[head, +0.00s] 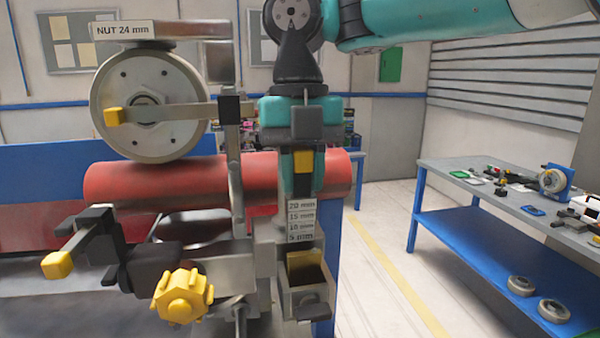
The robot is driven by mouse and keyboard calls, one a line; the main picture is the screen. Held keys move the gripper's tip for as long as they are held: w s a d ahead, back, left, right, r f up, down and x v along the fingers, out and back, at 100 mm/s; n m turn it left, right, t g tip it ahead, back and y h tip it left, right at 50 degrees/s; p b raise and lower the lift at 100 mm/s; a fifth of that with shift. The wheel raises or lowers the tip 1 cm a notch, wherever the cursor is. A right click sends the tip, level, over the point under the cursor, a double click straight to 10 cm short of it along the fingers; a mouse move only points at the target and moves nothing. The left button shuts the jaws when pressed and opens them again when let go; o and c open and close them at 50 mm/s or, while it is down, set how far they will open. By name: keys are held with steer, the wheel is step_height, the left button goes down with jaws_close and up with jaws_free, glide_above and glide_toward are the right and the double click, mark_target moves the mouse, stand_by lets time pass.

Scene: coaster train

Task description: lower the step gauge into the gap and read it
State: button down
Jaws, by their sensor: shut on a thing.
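My gripper (304,172) points straight down right of centre in the head view. It is shut on the step gauge (302,222), an upright pale strip with stacked labels: 20 mm, 15 mm, 10 mm and 5 mm from top to bottom. A yellow patch (303,160) shows between my fingers. The gauge's lower end is just above a grey open holder (293,300) with a yellow inner face; I cannot tell whether it enters it. A grey wheel (104,105) stands close above a red tube (130,190); the gap between them is hard to make out.
Grey linkage bars, a yellow star knob (182,296) and a yellow-tipped lever (57,265) stand left of my gripper. A "NUT 24 mm" label (123,30) sits above the wheel. A blue-framed bench (450,216) with tools is at right. Open floor (375,235) lies between.

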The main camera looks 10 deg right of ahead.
mark_target(302, 197)
steer(key=shift+f+b, duration=1)
steer(key=shift+b, duration=0.05)
stand_by(1.0)
steer(key=shift+s, duration=0.1)
stand_by(0.8)
steer(key=shift+f+b, duration=0.8)
steer(key=shift+b, duration=0.05)
stand_by(0.8)
steer(key=shift+s, duration=0.15)
stand_by(0.6)
steer(key=shift+f+b, duration=0.8)
steer(key=shift+b, duration=0.05)
stand_by(0.9)
steer(key=shift+s, duration=0.1)
stand_by(0.8)
